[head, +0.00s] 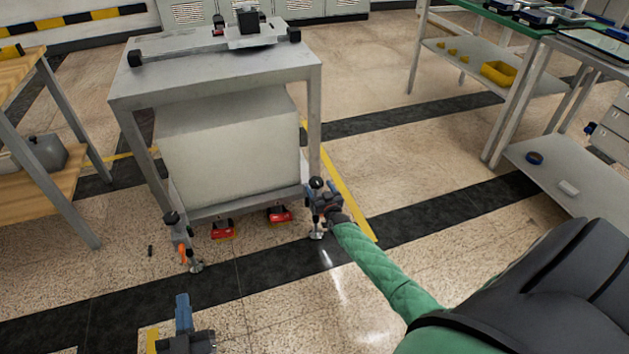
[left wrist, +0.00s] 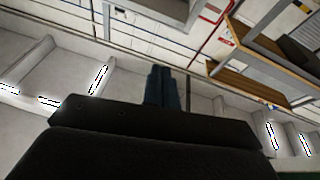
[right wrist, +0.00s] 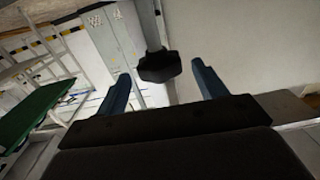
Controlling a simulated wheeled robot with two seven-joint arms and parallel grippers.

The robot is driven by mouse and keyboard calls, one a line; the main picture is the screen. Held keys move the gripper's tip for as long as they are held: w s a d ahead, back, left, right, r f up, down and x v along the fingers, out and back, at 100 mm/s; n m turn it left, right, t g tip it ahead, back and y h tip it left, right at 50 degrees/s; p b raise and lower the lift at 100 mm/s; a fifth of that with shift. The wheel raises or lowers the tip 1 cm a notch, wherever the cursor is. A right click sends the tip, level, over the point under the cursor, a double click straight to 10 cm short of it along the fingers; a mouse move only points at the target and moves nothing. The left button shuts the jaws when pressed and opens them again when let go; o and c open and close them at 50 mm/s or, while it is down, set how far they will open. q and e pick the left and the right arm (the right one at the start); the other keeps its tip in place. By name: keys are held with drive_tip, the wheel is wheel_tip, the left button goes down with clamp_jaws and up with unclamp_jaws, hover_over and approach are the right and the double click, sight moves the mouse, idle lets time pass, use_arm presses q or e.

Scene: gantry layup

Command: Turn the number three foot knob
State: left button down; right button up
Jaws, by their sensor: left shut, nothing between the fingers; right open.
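A grey gantry table (head: 215,82) has a black foot knob (head: 316,183) at its front right leg, above a round foot. Another black foot knob (head: 171,217) tops the front left foot. No number is readable on either. My right gripper (head: 325,198) is at the front right knob. In the right wrist view, the dark faceted knob (right wrist: 160,66) shows between the spread blue fingers of my right gripper (right wrist: 162,85), with gaps on both sides. My left gripper (head: 183,310) is shut and empty, low in front of the table; its closed fingers show in its wrist view (left wrist: 163,88).
Two red items (head: 279,214) sit under the table's front edge. An orange piece (head: 182,254) hangs at the front left foot. A wooden shelf (head: 45,190) stands left and a workbench (head: 480,75) right. The floor in front is mostly clear.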

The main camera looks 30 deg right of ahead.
sight(313, 177)
drive_tip(key=b+x, duration=0.1)
drive_tip(key=x, duration=0.4)
drive_tip(key=shift+w, duration=0.2)
use_arm(q)
drive_tip(key=s+r+t, duration=0.1)
drive_tip(key=r+t, duration=0.1)
drive_tip(key=r, duration=0.5)
drive_tip(key=s+a+r+t+h, duration=0.1)
drive_tip(key=s+r+t, duration=0.1)
drive_tip(key=r, duration=0.5)
drive_tip(key=shift+a+r+t, duration=0.25)
drive_tip(key=shift+a+t, duration=0.05)
drive_tip(key=shift+t, duration=0.4)
use_arm(e)
drive_tip(key=shift+w, duration=0.2)
use_arm(q)
drive_tip(key=shift+s, duration=0.1)
